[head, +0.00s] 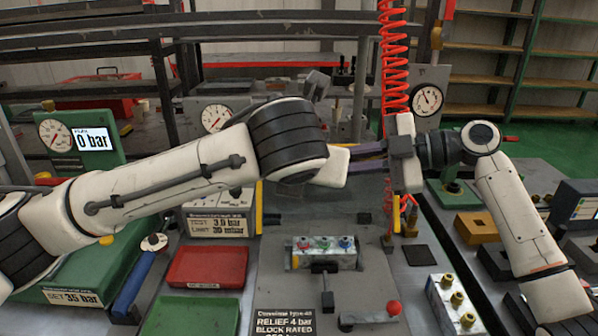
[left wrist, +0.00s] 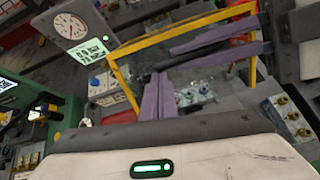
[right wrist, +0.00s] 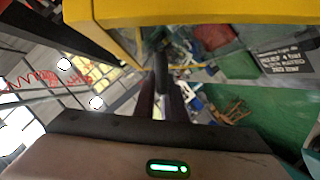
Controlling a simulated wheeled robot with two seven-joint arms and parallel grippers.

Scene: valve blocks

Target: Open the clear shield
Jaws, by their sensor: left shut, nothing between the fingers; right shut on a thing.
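The clear shield (left wrist: 190,55) shows in the left wrist view as a see-through pane in a yellow frame. It stands tilted up by the valve block with coloured knobs (head: 325,246); its yellow side edge (head: 258,207) shows in the head view. My right gripper (right wrist: 161,88) is shut on the shield's dark handle (right wrist: 161,70), close beside the yellow frame bar (right wrist: 205,12). My left gripper (left wrist: 160,80) is shut and empty, in front of the pane in its wrist view; I cannot tell whether it touches. My left arm hides part of the shield in the head view.
A red tray (head: 207,267) and a green tray (head: 190,316) lie left of the block. A block with brass fittings (head: 455,303) is at right. A red coiled hose (head: 394,60) hangs behind my right gripper. A gauge with display (head: 75,135) stands at left.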

